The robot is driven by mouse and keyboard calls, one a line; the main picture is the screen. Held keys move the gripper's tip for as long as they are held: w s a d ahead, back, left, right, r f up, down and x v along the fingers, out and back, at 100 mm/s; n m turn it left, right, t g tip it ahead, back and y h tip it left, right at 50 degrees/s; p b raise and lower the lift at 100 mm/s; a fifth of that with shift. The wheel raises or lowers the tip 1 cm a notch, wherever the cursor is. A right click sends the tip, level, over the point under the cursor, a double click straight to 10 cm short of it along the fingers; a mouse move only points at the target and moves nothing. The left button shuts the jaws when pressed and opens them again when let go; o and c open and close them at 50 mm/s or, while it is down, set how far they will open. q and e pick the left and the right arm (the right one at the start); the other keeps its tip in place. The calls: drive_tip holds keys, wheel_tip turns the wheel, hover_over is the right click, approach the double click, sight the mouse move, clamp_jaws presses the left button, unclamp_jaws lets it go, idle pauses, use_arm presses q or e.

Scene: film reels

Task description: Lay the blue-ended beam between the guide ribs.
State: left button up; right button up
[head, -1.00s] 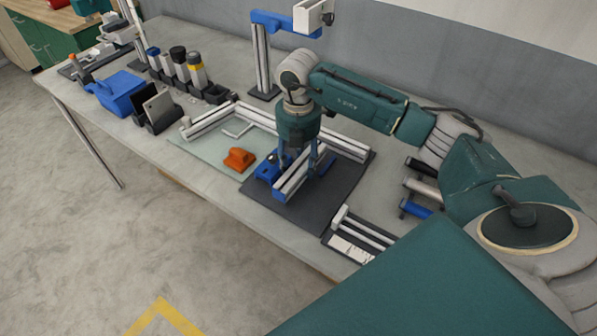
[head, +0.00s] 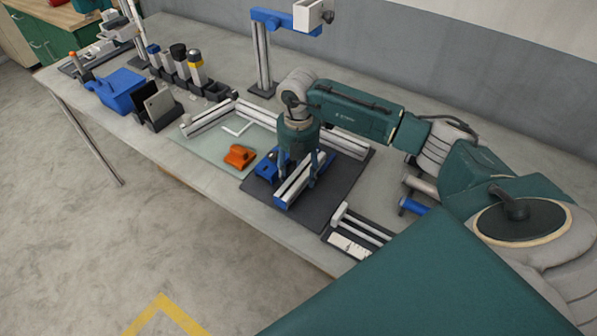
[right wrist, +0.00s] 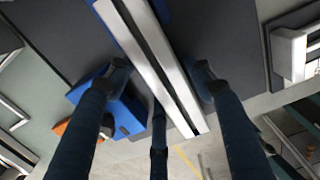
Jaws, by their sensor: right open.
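The blue-ended beam (head: 303,182), a silvery grooved bar, is over the dark mat (head: 262,208), its near end blue. It runs diagonally in the right wrist view (right wrist: 155,55). My right gripper (head: 298,172) points down over it, fingers apart on either side. In the right wrist view the gripper (right wrist: 157,78) shows a gap between fingers and beam. A blue block (head: 266,170) sits left of the beam; it also shows in the right wrist view (right wrist: 120,112). I cannot tell clearly which parts are the guide ribs. My left gripper is not in view.
An orange piece (head: 240,156) lies on the pale green mat (head: 205,150) to the left. A rack with pale bars (head: 362,228) stands at the front right. A blue-armed post (head: 264,60) rises behind. A blue bin (head: 118,90) and several bottles stand at the left.

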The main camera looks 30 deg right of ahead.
sight(299, 171)
drive_tip(key=shift+r, duration=0.25)
drive_tip(key=shift+w+r, duration=0.1)
drive_tip(key=shift+r, duration=0.1)
wheel_tip(299, 171, up, 12)
drive_tip(key=b, duration=0.3)
drive_tip(key=shift+f, duration=0.25)
